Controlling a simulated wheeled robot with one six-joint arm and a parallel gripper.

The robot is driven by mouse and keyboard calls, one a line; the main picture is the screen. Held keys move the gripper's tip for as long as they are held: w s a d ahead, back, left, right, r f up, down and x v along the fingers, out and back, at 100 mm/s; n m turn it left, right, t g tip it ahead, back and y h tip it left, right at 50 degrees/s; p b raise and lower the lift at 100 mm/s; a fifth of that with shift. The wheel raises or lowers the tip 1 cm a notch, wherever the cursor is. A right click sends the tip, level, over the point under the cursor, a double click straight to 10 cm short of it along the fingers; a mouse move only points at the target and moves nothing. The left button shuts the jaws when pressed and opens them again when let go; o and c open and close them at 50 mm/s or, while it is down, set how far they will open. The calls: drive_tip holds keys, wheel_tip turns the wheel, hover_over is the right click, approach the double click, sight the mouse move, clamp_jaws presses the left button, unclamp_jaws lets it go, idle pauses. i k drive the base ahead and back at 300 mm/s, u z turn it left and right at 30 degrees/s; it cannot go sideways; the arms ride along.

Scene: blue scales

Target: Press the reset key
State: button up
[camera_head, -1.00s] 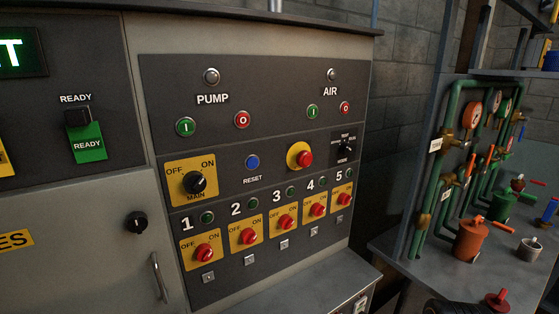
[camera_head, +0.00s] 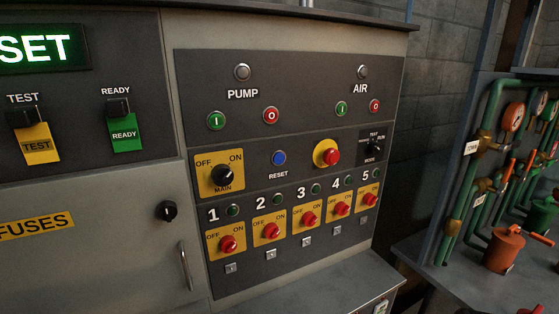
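The reset key is a round blue button (camera_head: 279,158) on the dark control panel (camera_head: 300,88), with the white label RESET under it. It sits right of the black MAIN knob (camera_head: 222,174) on its yellow plate, and left of a red mushroom button (camera_head: 331,156) on a yellow ring. Nothing covers the blue button. My gripper is not in the picture.
Green and red PUMP and AIR buttons (camera_head: 216,121) sit above; a row of red rotary switches (camera_head: 270,230) sits below. A ledge (camera_head: 330,285) juts out under the panel. Green pipes (camera_head: 462,200) and an orange canister (camera_head: 503,250) stand at right.

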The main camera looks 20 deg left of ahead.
sight(278, 158)
drive_tip(key=u, duration=0.55)
drive_tip(key=k, duration=1.3)
drive_tip(key=u, duration=1.25)
drive_tip(key=i, duration=1.4)
drive_tip(key=z, duration=0.15)
